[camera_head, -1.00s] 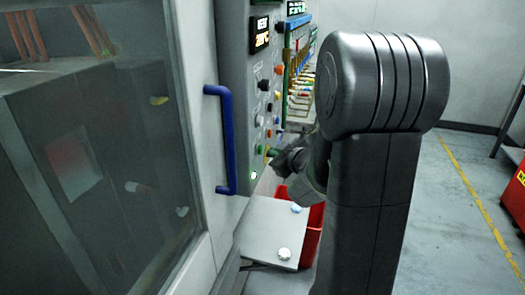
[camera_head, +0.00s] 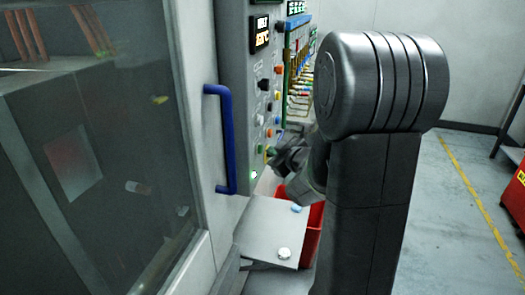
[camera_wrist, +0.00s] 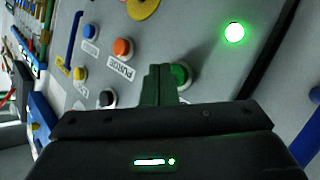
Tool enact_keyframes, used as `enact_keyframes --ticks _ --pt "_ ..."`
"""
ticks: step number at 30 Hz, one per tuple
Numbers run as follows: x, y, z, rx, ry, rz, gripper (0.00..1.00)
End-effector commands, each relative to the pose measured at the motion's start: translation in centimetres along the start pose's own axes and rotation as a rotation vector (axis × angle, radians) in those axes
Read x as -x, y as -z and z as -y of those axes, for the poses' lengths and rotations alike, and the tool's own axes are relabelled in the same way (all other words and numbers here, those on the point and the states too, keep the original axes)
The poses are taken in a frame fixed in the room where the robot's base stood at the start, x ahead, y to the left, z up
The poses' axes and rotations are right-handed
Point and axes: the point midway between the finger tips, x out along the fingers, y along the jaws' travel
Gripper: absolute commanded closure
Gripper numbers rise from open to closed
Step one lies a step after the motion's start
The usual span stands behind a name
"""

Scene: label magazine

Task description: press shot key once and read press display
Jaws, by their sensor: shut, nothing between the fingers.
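The press panel (camera_head: 234,75) carries a column of coloured keys. In the wrist view a green key (camera_wrist: 181,73) sits right beside my shut, empty gripper (camera_wrist: 160,72); the fingers partly cover it, and I cannot tell whether they touch it. No label for this key is readable, so I cannot confirm it is the shot key. In the head view the fingertips (camera_head: 269,156) are close to the panel's lower keys. The press display (camera_head: 261,32) is lit with white text above orange text, too small to read surely.
Near the green key are an orange key (camera_wrist: 123,47) labelled PURGE, a blue key (camera_wrist: 90,31), a yellow key (camera_wrist: 80,73) and a black key (camera_wrist: 107,98). A lit green lamp (camera_wrist: 234,32) is to the right. A blue door handle (camera_head: 228,140) stands left of the panel.

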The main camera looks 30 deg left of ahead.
Motion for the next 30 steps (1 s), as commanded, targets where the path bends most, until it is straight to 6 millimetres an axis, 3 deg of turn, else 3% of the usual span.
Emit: enact_keyframes --ticks 30 --pt "-0.75 0.54 0.53 0.001 0.000 -0.001 1.00"
